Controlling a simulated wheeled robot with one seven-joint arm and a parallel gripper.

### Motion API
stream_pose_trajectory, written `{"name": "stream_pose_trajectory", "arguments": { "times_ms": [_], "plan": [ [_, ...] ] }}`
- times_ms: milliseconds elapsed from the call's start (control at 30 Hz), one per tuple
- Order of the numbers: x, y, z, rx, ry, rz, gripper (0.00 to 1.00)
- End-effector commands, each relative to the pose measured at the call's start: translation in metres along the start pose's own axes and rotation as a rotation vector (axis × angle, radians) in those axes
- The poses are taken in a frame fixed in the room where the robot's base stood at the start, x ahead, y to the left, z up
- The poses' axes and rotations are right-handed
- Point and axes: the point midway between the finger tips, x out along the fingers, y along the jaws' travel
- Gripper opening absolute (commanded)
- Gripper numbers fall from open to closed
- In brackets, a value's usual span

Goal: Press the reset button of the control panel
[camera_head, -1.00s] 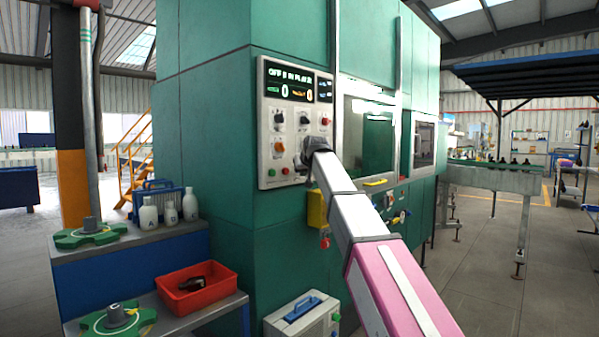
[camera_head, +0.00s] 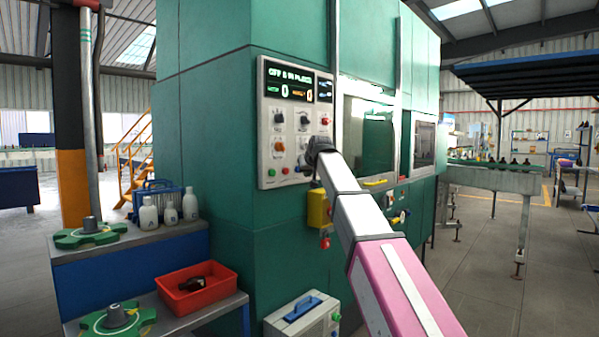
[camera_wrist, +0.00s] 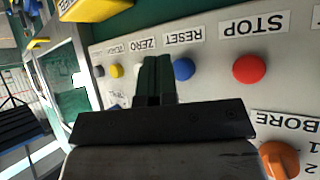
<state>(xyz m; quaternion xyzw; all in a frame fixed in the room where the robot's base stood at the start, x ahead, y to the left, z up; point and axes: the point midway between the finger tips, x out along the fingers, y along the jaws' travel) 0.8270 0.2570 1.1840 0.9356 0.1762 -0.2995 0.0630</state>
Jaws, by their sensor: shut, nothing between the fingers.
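The control panel (camera_head: 267,130) is a light grey box on the front of the green machine. The wrist view shows its lower button row upside down. The blue button (camera_wrist: 184,69) lies at the RESET label (camera_wrist: 184,36). The red STOP button (camera_wrist: 249,69) is to its right in that view. My gripper (camera_wrist: 155,62) is shut and empty, with its fingertips just left of the blue button, near the ZERO label (camera_wrist: 145,45). The fingers partly hide a pale button there. Contact with the panel cannot be told. In the head view my wrist covers the panel's lower right.
An orange knob (camera_wrist: 279,160) sticks out from the panel near my gripper. A yellow box (camera_head: 317,207) is mounted below the panel. A red bin (camera_head: 180,302) and white bottles (camera_head: 149,215) stand on the stepped bench at left.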

Motion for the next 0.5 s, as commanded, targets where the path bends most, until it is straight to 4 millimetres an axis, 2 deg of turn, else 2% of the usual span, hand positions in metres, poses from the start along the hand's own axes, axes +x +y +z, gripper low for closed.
{"name": "stream_pose_trajectory", "arguments": {
  "times_ms": [500],
  "plan": [
    [-0.030,0.022,0.023,0.000,0.000,0.000,0.00]
  ]
}}
